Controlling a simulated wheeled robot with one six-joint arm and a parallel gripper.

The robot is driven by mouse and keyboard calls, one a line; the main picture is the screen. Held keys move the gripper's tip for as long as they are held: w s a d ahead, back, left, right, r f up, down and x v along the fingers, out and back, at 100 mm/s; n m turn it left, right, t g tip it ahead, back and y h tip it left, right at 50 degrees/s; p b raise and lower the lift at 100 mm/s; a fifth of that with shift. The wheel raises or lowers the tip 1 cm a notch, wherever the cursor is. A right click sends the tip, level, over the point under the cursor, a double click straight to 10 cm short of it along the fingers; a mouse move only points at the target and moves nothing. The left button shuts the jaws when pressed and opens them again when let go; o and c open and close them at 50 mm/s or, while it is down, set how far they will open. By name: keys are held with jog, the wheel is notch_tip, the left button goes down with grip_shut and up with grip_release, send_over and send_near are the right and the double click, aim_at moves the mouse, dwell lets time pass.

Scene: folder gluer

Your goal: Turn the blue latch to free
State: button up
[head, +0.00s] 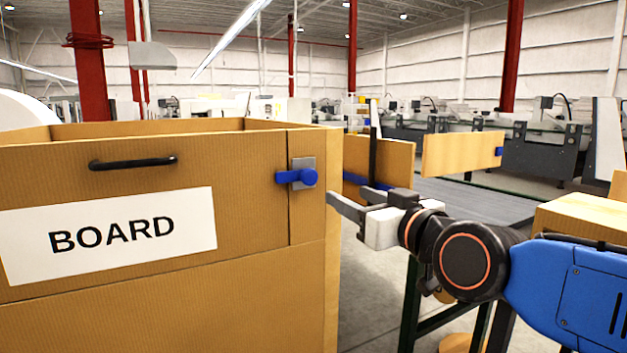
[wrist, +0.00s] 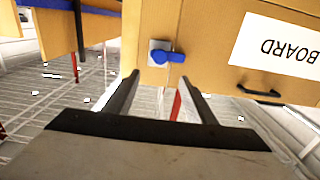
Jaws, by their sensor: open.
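The blue latch (head: 298,177) sits on a grey plate (head: 303,165) near the right edge of a brown box marked BOARD. Its arm points left, lying level across the seam between the box's front panel and its corner strip. In the wrist view the latch (wrist: 164,57) shows upside down, ahead of the fingertips. My gripper (head: 345,204) is to the right of the latch and a little lower, apart from it. In the wrist view my gripper (wrist: 164,82) is open, with nothing between its two fingers.
The box's front panel (head: 240,185) carries a black handle (head: 133,163) and a white BOARD label (head: 110,234). To the right are a board with a blue part (head: 461,154), a frame (head: 407,305) and a carton (head: 585,220). Machines (head: 545,150) line the back.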

aim_at(311, 178)
jog(key=x, duration=1.6)
jog(key=shift+w+a, duration=0.1)
jog(key=shift+w, duration=0.2)
grip_shut()
